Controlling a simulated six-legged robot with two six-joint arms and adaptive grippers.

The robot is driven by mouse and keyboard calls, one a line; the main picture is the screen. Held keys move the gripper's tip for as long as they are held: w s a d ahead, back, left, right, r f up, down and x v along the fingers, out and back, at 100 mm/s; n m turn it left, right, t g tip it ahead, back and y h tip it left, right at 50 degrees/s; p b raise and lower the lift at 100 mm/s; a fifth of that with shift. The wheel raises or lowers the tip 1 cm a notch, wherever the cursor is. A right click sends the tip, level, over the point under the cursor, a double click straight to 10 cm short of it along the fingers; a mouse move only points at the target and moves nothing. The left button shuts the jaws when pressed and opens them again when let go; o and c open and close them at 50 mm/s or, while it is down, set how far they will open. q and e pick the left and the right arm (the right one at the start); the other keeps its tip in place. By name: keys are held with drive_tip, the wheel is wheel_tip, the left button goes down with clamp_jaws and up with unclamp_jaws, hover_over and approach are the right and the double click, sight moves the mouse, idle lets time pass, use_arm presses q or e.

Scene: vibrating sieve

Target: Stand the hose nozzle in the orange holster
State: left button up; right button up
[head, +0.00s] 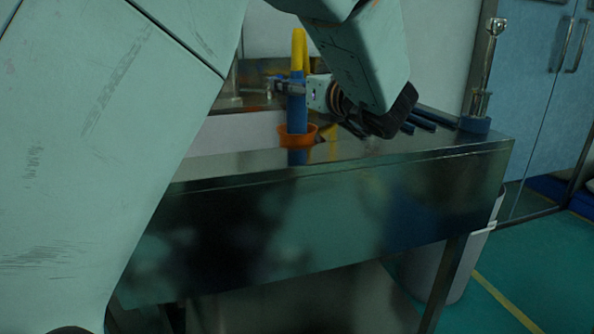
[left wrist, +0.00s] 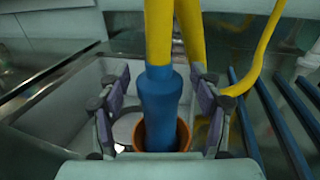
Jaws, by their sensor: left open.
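The hose nozzle (head: 297,105) is a blue cylinder with a yellow hose (head: 299,48) rising from its top. It stands about upright with its lower end inside the orange holster (head: 299,136) on the metal table. In the left wrist view the nozzle (left wrist: 161,106) goes down into the round orange holster (left wrist: 184,138), whose rim surrounds it. My left gripper (head: 288,87) is at the nozzle, above the holster. Its fingers are spread on both sides of the nozzle, with visible gaps in the left wrist view (left wrist: 162,108). My right gripper is not in view.
Several dark blue bars (left wrist: 282,115) lie on the table right of the holster. A pale box or basin (left wrist: 68,110) is to its left. A metal fitting on a blue base (head: 475,123) stands at the table's right end. A grey bin (head: 452,268) is below.

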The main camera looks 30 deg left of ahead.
use_arm(q)
wheel_tip(320, 180, up, 9)
drive_tip(key=shift+f, duration=0.1)
idle(0.7)
